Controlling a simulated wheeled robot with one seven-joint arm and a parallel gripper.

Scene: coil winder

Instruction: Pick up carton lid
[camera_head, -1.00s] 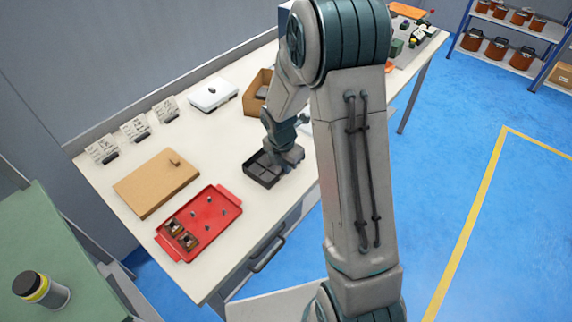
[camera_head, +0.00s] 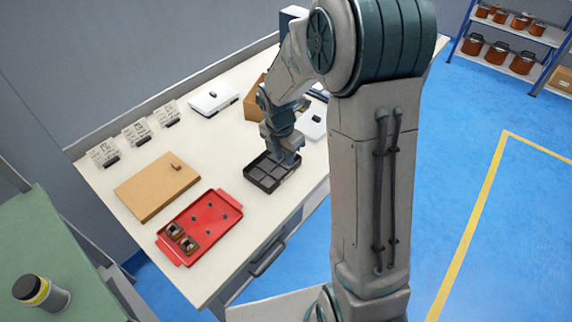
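A flat tan board with a small knob near its far right corner, which looks like the carton lid (camera_head: 152,188), lies on the left part of the white table. An open brown carton (camera_head: 252,104) stands farther back, partly behind my arm. My gripper (camera_head: 289,161) points down at the right end of a black compartment tray (camera_head: 262,176), well to the right of the tan board. Its fingers are small and partly hidden, so I cannot tell whether they are open or touch the tray.
A red tray (camera_head: 218,222) with several small pegs and two brown coil parts lies in front of the board. A white case (camera_head: 213,97) and several cards on stands line the back. Bare table (camera_head: 215,160) lies between the board and the black tray.

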